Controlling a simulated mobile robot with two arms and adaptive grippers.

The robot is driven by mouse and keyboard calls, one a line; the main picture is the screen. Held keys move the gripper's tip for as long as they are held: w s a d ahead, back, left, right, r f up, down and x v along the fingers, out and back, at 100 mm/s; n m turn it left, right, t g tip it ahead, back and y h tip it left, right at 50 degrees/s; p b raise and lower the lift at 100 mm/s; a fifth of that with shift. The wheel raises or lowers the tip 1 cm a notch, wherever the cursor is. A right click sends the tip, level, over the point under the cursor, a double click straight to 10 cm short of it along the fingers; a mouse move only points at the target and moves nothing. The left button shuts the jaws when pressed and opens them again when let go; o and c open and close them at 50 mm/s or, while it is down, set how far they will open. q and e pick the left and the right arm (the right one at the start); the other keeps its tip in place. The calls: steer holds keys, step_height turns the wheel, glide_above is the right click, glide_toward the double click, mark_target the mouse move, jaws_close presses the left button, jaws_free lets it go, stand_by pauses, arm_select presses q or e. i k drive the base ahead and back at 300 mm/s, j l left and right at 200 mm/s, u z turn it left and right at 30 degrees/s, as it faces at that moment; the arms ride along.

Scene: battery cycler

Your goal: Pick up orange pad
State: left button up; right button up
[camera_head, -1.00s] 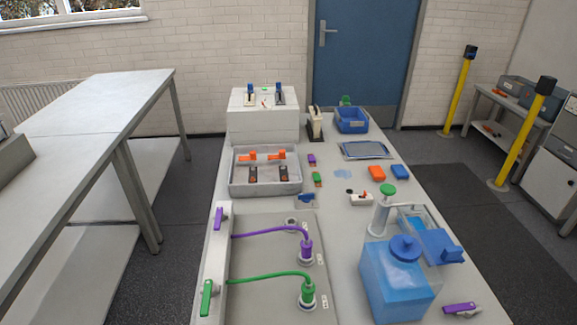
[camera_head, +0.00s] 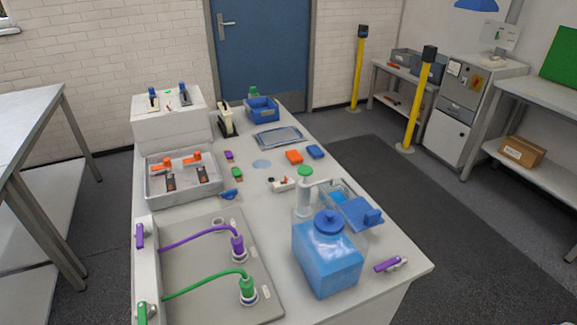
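The orange pad (camera_head: 294,157) lies flat on the white table, right of the middle, just left of a blue pad (camera_head: 315,152). Nothing covers it. Neither of my grippers shows in the head view.
A grey tray (camera_head: 278,137) lies behind the pad and a blue bin (camera_head: 262,109) farther back. In front stand a green-topped dispenser (camera_head: 304,195), a blue jug (camera_head: 327,258) and a small white switch part (camera_head: 283,184). The table's right edge is close to the blue pad.

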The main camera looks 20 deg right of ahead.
mark_target(294, 157)
steer(key=l+z, duration=0.2)
steer(key=z, duration=0.25)
steer(key=l+z, duration=0.25)
steer(key=z, duration=0.2)
steer(key=l+z, duration=0.25)
steer(key=z, duration=0.15)
steer(key=i+l+z, duration=0.4)
steer(key=l, duration=0.2)
steer(key=i+l+z, duration=0.75)
steer(key=i+l+u, duration=0.25)
steer(key=i, duration=0.3)
steer(key=i+l+u, duration=0.2)
steer(key=i, duration=0.35)
steer(key=i+j+u, duration=0.3)
steer(key=u, duration=0.15)
steer(key=i+j+u, duration=0.15)
steer(key=i+u, duration=0.2)
steer(key=u, duration=0.15)
steer(key=i+u, duration=0.7)
steer(key=u, duration=0.2)
steer(key=i+l+u, duration=0.3)
steer(key=u, duration=0.15)
